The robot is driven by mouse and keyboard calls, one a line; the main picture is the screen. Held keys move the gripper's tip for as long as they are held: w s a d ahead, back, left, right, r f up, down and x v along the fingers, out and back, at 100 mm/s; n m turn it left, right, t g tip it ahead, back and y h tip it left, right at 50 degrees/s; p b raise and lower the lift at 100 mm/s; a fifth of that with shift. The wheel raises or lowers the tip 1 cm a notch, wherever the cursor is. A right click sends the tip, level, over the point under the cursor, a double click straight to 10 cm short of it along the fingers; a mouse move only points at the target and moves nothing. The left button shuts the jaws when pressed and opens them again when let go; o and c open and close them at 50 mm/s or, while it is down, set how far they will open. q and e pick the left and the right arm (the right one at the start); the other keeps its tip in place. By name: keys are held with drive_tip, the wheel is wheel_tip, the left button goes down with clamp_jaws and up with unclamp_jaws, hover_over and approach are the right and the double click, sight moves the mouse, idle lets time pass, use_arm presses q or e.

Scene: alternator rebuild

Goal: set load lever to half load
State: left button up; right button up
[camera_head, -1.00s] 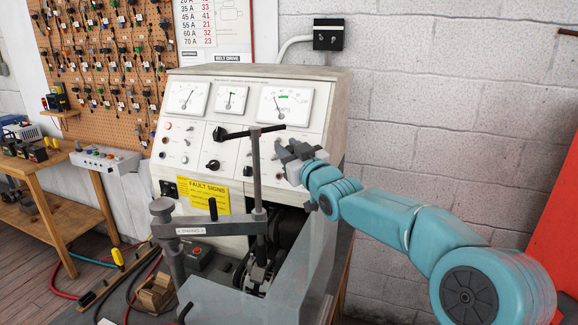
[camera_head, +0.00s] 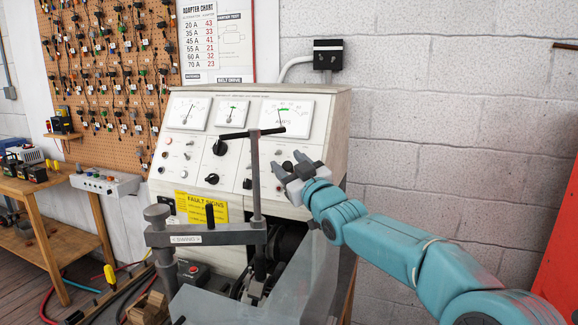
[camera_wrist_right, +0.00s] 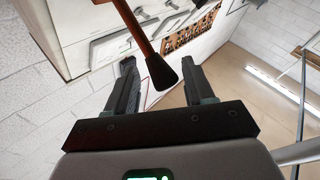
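The load lever shows in the right wrist view as a copper-brown rod with a black knob (camera_wrist_right: 160,72) at its end, coming in from the top. My right gripper (camera_wrist_right: 158,75) has its two dark fingers apart, with the knob between them and a visible gap on each side. In the head view my right gripper (camera_head: 288,163) is at the right part of the test bench's sloped panel (camera_head: 220,170); a small black knob (camera_head: 287,166) shows between its fingertips. The AMPS gauge (camera_head: 284,115) is above it. My left gripper is not in view.
A grey clamp with a tall T-handle post (camera_head: 255,185) and a horizontal arm marked SWING (camera_head: 205,235) stands left of my right gripper, in front of the panel. A wooden side table (camera_head: 40,190) is at far left.

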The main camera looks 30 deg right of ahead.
drive_tip(key=shift+w+a+f, duration=0.1)
drive_tip(key=shift+f, duration=0.1)
drive_tip(key=b+v, duration=0.2)
drive_tip(key=shift+s+f, duration=0.15)
drive_tip(key=shift+s, duration=0.25)
drive_tip(key=r+b+v, duration=0.2)
drive_tip(key=b+v, duration=0.1)
drive_tip(key=v, duration=0.9)
drive_tip(key=shift+s+r, duration=0.3)
drive_tip(key=shift+r, duration=0.25)
